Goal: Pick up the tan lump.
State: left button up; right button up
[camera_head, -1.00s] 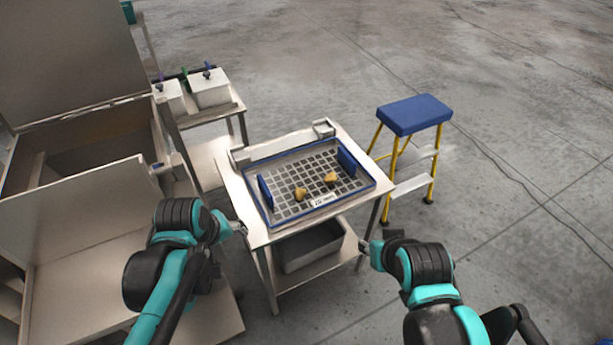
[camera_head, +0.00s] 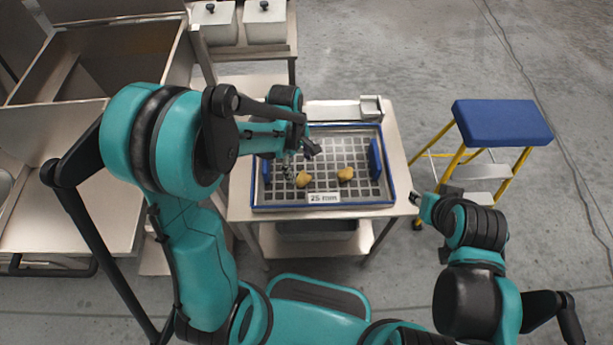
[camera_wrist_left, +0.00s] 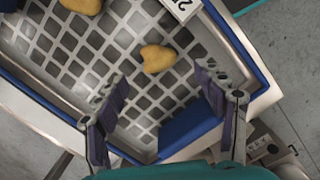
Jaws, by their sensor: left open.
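Two tan lumps lie apart on a gridded sieve tray (camera_head: 325,203). The left lump (camera_head: 303,179) also shows in the left wrist view (camera_wrist_left: 157,58), ahead of the fingers. The right lump (camera_head: 346,174) is partly cut off at the top of that view (camera_wrist_left: 82,5). My left gripper (camera_head: 299,161) is over the tray's left part, close to the left lump. In the wrist view its fingers (camera_wrist_left: 165,97) are spread with nothing between them. My right gripper (camera_head: 416,200) is beside the table's right edge, too small to read.
The tray has a blue rim, upright blue plates at left (camera_head: 266,171) and right (camera_head: 375,160), and a "25 mm" label (camera_head: 324,197). It sits on a metal table (camera_head: 402,180). A blue-topped step stool (camera_head: 502,122) stands right. White bins (camera_head: 264,22) stand behind.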

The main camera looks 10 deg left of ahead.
aim_at(303, 177)
pick_arm(q)
jog(key=f+b, duration=0.1)
jog(key=f, duration=0.1)
jog(key=d+f+b, duration=0.1)
jog(key=f, duration=0.1)
jog(key=shift+s+f, duration=0.1)
jog(key=shift+f, duration=0.25)
jog(key=shift+f+b, duration=0.3)
jog(key=shift+f, duration=0.15)
jog(key=shift+r, duration=0.1)
jog(key=shift+c, duration=0.6)
jog(key=c, duration=1)
